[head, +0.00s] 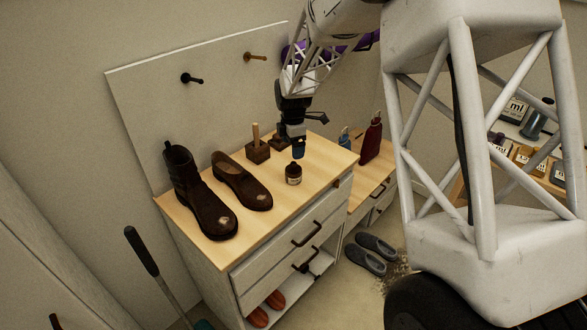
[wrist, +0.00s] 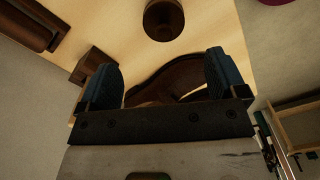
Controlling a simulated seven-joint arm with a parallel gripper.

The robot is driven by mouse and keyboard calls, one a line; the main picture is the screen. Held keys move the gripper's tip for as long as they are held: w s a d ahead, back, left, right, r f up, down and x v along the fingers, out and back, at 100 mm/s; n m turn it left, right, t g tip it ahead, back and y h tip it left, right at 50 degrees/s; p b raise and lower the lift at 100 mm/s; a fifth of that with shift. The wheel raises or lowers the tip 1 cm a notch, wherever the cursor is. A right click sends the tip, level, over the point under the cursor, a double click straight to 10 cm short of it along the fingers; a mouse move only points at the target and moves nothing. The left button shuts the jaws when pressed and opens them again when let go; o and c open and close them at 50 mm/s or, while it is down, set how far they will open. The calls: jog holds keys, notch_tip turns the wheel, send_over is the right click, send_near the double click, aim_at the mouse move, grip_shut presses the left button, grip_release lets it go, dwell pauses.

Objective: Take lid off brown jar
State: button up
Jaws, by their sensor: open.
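The brown jar (head: 293,175) stands upright on the wooden top of the dresser, with a pale label on its front. Its dark top, which looks like the lid (head: 294,166), sits on it. In the wrist view the jar (wrist: 163,20) shows from above as a dark round shape at the top edge, beyond my fingertips and not between them. My gripper (head: 298,152) is above the dresser top, just behind the jar in the head view. In the wrist view its two blue fingers (wrist: 165,78) are apart, with no object held.
A brown boot (head: 190,190) and a brown shoe (head: 243,182) stand left of the jar. A wooden block with a peg (head: 257,152) is left of my gripper. A red bottle (head: 371,142) stands on the lower cabinet at right.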

aim_at(292, 163)
jog(key=shift+f, duration=0.1)
jog(key=shift+f, duration=1.2)
jog(key=shift+f, duration=0.1)
jog(key=f, duration=0.3)
jog(key=shift+s+a+f, duration=0.1)
jog(key=shift+s+f, duration=0.05)
jog(key=shift+s, duration=0.2)
jog(key=shift+f, duration=0.85)
jog(key=c, duration=1)
